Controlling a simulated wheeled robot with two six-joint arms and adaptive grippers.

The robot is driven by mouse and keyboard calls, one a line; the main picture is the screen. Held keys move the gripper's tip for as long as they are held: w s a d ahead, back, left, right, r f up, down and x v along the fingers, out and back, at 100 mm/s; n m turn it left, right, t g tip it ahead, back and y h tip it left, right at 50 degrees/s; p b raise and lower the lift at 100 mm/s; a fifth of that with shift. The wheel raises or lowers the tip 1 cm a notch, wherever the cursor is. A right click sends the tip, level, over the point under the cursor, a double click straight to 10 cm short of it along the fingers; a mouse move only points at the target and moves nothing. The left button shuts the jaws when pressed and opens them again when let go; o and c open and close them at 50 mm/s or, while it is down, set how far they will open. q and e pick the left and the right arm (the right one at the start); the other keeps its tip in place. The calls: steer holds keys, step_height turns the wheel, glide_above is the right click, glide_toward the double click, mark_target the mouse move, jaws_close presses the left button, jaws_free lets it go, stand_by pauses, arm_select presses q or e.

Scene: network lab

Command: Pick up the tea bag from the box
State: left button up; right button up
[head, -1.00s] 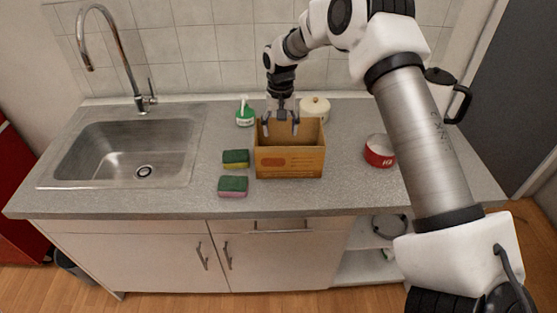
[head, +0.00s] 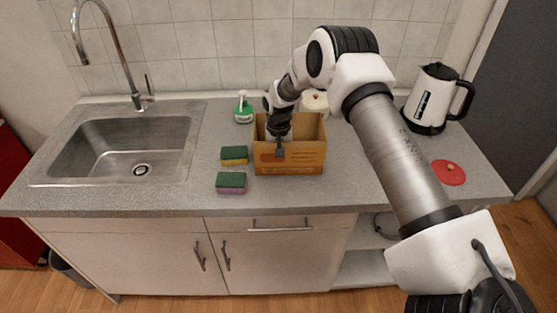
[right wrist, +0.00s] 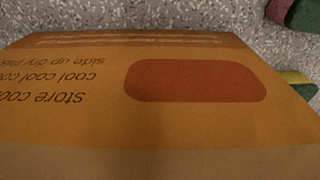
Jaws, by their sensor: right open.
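The brown cardboard box (head: 308,158) stands open-topped on the counter in the head view. Its front face with an orange-red patch (right wrist: 195,80) and upside-down print fills much of the right wrist view. No tea bag can be made out; the box's inside is largely hidden. My right gripper (head: 280,153) is open and points down at the left part of the box's front, overlapping the front wall in the head view. Whether it touches the box cannot be told. Its fingers do not show in the wrist view. My left gripper is not in view.
Two sponges (head: 234,155) (head: 231,182) lie left of the box. A green-and-white bottle (head: 243,110) and a cream jar (head: 315,103) stand behind it. A kettle (head: 432,100) and a red lid (head: 448,173) are at right. The sink (head: 125,145) is at left.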

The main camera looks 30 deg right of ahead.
steer(key=shift+w+f, duration=0.1)
steer(key=c, duration=0.8)
